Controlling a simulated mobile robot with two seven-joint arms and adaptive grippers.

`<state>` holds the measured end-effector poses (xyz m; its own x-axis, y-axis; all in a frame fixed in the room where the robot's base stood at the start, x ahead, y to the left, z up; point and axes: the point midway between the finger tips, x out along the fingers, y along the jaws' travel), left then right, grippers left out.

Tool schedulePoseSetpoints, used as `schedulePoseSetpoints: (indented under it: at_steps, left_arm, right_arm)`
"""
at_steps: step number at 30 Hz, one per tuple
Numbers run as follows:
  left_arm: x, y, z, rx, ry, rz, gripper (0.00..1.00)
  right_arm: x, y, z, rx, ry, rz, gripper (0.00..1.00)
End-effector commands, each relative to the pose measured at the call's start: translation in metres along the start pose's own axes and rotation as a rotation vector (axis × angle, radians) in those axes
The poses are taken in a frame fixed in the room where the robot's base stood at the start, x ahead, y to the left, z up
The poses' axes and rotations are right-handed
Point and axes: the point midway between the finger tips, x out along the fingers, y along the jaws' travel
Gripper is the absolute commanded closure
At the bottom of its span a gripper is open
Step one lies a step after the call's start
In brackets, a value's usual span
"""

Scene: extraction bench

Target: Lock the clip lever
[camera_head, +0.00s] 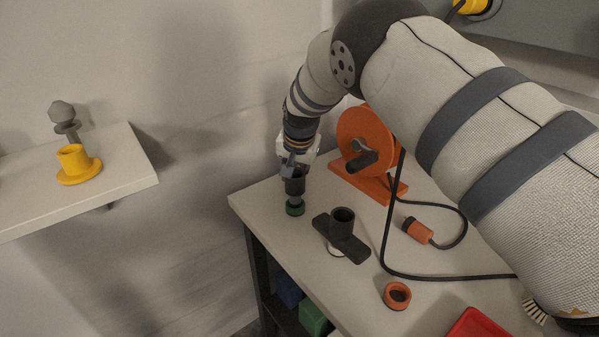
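My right gripper (297,165) points down at the bench's back left corner, small and far off in the head view. Its fingertips are at the top of a dark upright cylinder (295,186) with a green foot (295,209) on the bench. I cannot tell whether the fingers are closed on it or only beside it. A black fitting (342,236) with an upright open tube and a flat crosswise bar stands just to the right, apart from the gripper. I cannot make out for sure which part is the clip lever. My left gripper is out of view.
The bench (262,205) also holds an orange reel (361,135), a black cable ending in an orange connector (418,230), an orange ring (397,295) and a red tray (467,324). A separate shelf (125,165) with a yellow flanged cup (75,160) stands left.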

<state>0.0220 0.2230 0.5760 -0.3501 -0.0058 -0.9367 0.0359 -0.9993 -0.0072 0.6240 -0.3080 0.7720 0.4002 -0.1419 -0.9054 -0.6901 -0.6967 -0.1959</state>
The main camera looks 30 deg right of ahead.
Motion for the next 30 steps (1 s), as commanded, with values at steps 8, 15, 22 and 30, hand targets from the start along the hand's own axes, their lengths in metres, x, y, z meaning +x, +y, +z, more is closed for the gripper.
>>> schedulePoseSetpoints:
  at_steps: [8, 15, 22, 30]
  left_arm:
    - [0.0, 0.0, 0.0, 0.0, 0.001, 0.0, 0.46]
    - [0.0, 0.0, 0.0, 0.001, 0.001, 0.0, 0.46]
    - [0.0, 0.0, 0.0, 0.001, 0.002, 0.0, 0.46]
    - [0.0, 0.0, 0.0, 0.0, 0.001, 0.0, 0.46]
  right_arm:
    - [0.0, 0.0, 0.001, -0.002, -0.002, -0.001, 0.59]
    - [-0.001, 0.0, 0.0, -0.003, -0.002, -0.001, 0.59]
    - [-0.047, -0.002, -0.001, -0.004, 0.002, -0.004, 0.59]
    - [-0.108, -0.001, 0.0, -0.003, -0.001, -0.002, 0.59]
